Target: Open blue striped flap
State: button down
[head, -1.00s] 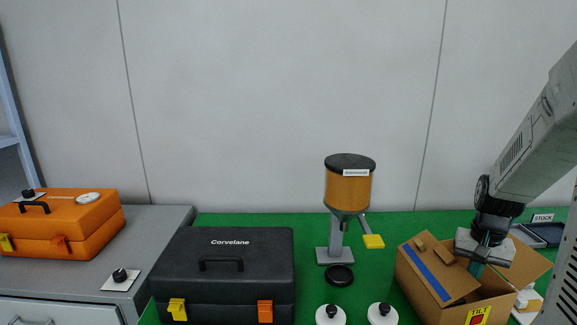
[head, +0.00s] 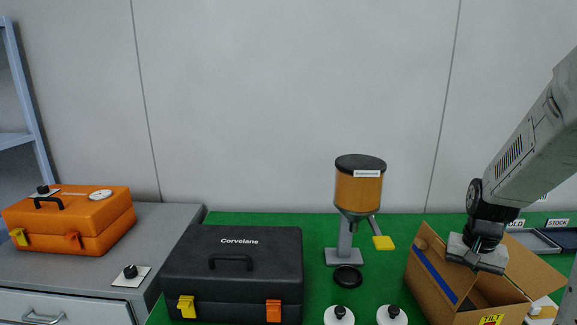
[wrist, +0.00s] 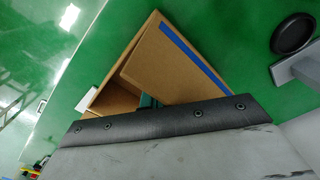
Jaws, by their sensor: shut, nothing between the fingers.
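The cardboard box (head: 440,312) stands at the right of the green table. Its blue striped flap (head: 437,262) is on the left side and stands steeply tilted up, with the blue stripe (head: 436,276) along it. The flap and stripe also show in the wrist view (wrist: 175,65), beside part of the box's open inside (wrist: 116,98). My gripper (head: 477,262) is over the box, at the inner side of the flap. It is shut and empty. Its teal fingers show only slightly in the wrist view (wrist: 148,101), close to the flap; I cannot tell whether they touch it.
Another flap (head: 535,262) leans outward on the box's right. A dispenser (head: 358,190) with a yellow paddle and a black disc (head: 347,276) stand left of the box. Trays (head: 535,240) lie behind right.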

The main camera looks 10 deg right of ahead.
aim_at(442, 284)
jog(key=shift+w+a+f, duration=0.1)
jog(key=shift+w+a, duration=0.1)
jog(key=shift+a, duration=1.3)
jog(key=shift+w+a, duration=0.2)
jog(key=shift+a, duration=1.25)
jog(key=shift+s+d, duration=0.15)
jog(key=shift+d, duration=1.45)
jog(key=shift+r, duration=6.1)
jog(key=s+a+r+n, duration=0.1)
jog(key=s+a+n, duration=0.3)
jog(key=s+a, duration=0.3)
jog(key=s+a+r+n+t, duration=0.1)
jog(key=s+a+n, duration=0.3)
jog(key=a, duration=0.9)
jog(key=s, duration=0.3)
jog(key=shift+s+a+r+n, duration=0.15)
jog(key=shift+r+n, duration=0.1)
jog(key=shift+n, duration=0.15)
